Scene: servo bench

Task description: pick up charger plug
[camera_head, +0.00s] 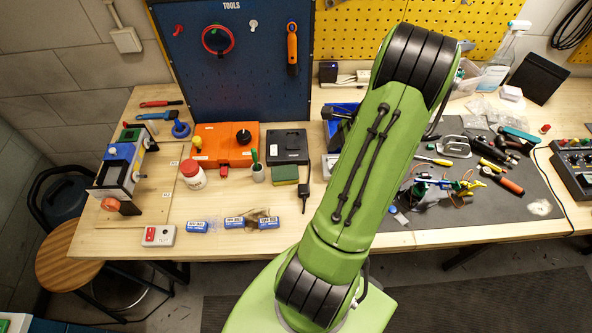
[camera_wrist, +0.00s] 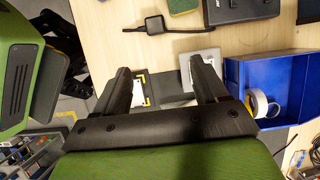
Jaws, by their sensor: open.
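A black charger plug (camera_head: 303,190) lies on the wooden bench in the head view, below the green and yellow sponge, with a thin dark lead. It also shows near the top of the wrist view (camera_wrist: 155,25), with a dark lead running to the right. My gripper (camera_wrist: 160,73) is open, with nothing between its two black fingers. In the wrist view the plug is beyond the fingertips and apart from them. In the head view my green arm hides most of the gripper.
The sponge (camera_head: 285,174) and a black box (camera_head: 287,146) are near the plug. A blue bin (camera_wrist: 267,75) is right of my fingers in the wrist view. Bare wood lies left of the plug.

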